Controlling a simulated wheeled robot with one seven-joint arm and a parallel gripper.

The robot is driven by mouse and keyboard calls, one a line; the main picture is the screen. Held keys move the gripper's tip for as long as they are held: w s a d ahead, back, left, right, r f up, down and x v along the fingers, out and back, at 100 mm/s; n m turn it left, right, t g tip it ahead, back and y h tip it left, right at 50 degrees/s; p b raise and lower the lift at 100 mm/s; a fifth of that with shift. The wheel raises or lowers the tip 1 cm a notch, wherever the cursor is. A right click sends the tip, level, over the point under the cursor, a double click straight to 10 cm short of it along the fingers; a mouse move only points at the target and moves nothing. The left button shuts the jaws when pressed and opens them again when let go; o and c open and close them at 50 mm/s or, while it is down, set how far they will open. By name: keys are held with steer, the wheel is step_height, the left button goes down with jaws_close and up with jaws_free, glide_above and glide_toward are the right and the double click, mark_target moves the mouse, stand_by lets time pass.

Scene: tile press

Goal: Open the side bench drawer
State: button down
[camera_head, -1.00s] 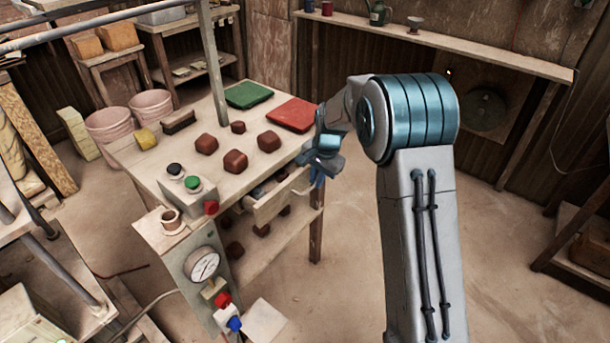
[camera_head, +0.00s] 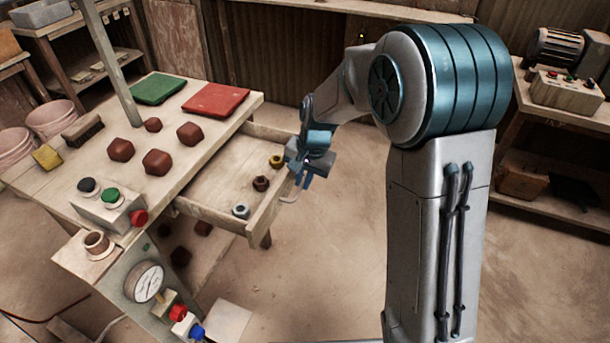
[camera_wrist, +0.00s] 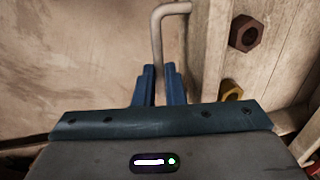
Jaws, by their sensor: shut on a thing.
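The side bench drawer (camera_head: 218,212) is pulled out from under the bench top (camera_head: 70,190) and stands well open in the head view. Its inside holds a few nut-like pieces, grey, brown and yellow. My gripper (camera_head: 300,175) is at the drawer's front, at its outer right side. In the wrist view my gripper (camera_wrist: 158,85) has its two blue fingers shut on the bent metal drawer handle (camera_wrist: 157,40). The drawer front (camera_wrist: 207,50) lies just right of the fingers.
Dark red lumps (camera_head: 157,162), a green mat (camera_head: 158,88) and a red mat (camera_head: 216,99) lie on the bench. A control box (camera_head: 108,205) and a gauge (camera_head: 144,282) stand at its near end. The floor (camera_head: 330,270) right of the drawer is clear.

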steer(key=c, duration=1.8)
jaws_free()
steer(key=r, duration=0.4)
steer(key=d+r+p, duration=0.1)
steer(key=r, duration=0.4)
steer(key=s+d+r, duration=0.1)
steer(key=r, duration=0.3)
steer(key=shift+d+r, duration=0.2)
steer(key=shift+r, duration=0.15)
steer(key=s+d+r+n+p, duration=0.1)
steer(key=s+d+r+p, duration=0.1)
steer(key=s, duration=0.5)
steer(key=s+d+r+n+t+h+p, duration=0.1)
steer(key=s+d+r+n+p, duration=0.1)
steer(key=s+d, duration=0.3)
steer(key=s+d+r+n+t+p, duration=0.1)
steer(key=s+d+p, duration=0.3)
steer(key=s, duration=0.5)
steer(key=shift+s+r+h, duration=0.2)
steer(key=shift+r+h, duration=0.2)
steer(key=shift+r, duration=0.45)
